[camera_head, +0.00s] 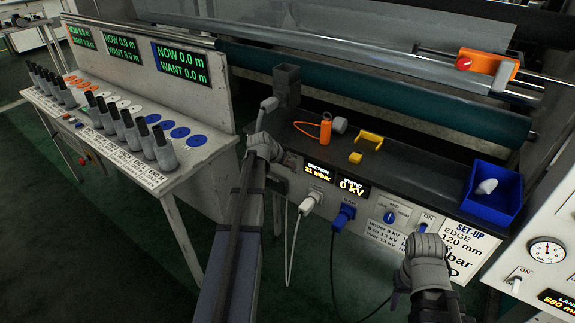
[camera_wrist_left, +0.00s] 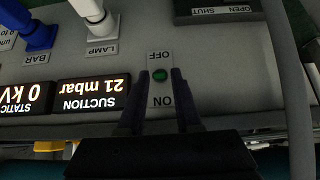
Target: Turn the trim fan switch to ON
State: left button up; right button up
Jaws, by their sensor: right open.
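In the left wrist view, which is upside down, a small round green part (camera_wrist_left: 160,75) sits between OFF and ON labels on the pale panel, right of the SUCTION display (camera_wrist_left: 93,94). It looks like a switch seen end-on; no trim fan name is readable, and I cannot tell which way it is set. My left gripper (camera_wrist_left: 161,78) is open, with one dark finger on each side of the green part; contact is unclear. In the head view my left gripper (camera_head: 277,156) is at the panel's left end, hiding that spot. My right gripper (camera_head: 425,242) is open near the set-up card.
A blue plug (camera_head: 343,216) and a white plug (camera_head: 308,204) stick out below the displays. An orange tool (camera_head: 325,130), yellow pieces (camera_head: 370,137) and a blue bin (camera_head: 494,190) are on the dark shelf. Bottles (camera_head: 163,148) stand on the left bench.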

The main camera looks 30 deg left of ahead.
pick_arm(q)
jog(key=shift+o, duration=1)
jog(key=shift+s+r, duration=0.1)
jog(key=p+v, duration=0.6)
jog(key=v, duration=0.1)
jog(key=shift+s+r, duration=0.2)
jog(key=shift+r, duration=0.05)
